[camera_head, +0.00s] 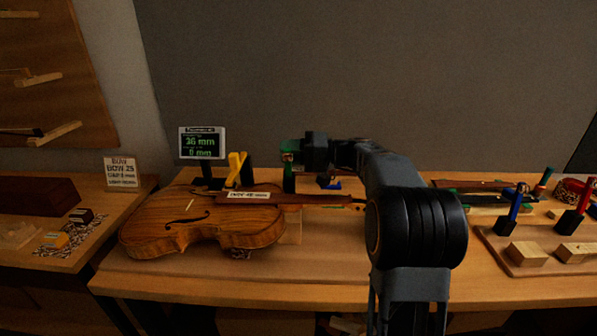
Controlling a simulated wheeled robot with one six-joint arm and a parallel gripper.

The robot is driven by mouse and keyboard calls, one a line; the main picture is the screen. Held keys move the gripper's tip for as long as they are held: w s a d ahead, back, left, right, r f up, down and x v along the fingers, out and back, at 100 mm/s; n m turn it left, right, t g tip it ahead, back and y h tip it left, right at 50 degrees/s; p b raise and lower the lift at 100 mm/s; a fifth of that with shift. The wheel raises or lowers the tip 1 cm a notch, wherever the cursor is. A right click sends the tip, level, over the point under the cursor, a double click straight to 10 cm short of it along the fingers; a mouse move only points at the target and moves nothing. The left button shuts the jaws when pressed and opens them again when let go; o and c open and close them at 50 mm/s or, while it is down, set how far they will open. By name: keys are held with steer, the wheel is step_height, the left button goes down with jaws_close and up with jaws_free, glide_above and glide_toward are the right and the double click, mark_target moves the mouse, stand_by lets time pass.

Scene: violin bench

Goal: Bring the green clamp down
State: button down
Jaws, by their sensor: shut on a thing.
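The violin (195,222) lies on its back on the bench, its neck pointing right and a small label on it. My gripper (294,150) is raised behind the violin's neck end. It is shut on the green clamp (289,180), which hangs upright from the jaws. The clamp's lower end is hidden behind the violin's neck, so I cannot tell whether it touches anything. A yellow clamp (237,168) stands at the violin's far side.
A small display (202,143) reading 36 mm and 0 mm stands behind the violin. A tray (492,246) at right holds a blue clamp (514,207), a red clamp (575,217) and wooden blocks (527,254). The bench front (230,285) is clear.

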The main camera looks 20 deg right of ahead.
steer(key=s+n+b, duration=0.1)
steer(key=n+b, duration=0.1)
steer(key=b, duration=0.1)
steer(key=n+b, duration=0.1)
steer(key=b, duration=0.2)
steer(key=shift+s+a+f+n, duration=0.15)
steer(key=shift+s+a+n, duration=0.15)
steer(key=shift+s+n, duration=0.1)
steer(key=shift+s+n+b, duration=0.1)
steer(key=shift+n+b, duration=0.2)
steer(key=shift+b, duration=0.15)
steer(key=shift+r, duration=0.2)
steer(key=c, duration=0.9)
jaws_free()
steer(key=p+v, duration=0.1)
steer(key=v, duration=1.2)
steer(key=shift+s+d, duration=0.2)
steer(key=shift+d, duration=0.15)
steer(key=shift+c, duration=0.3)
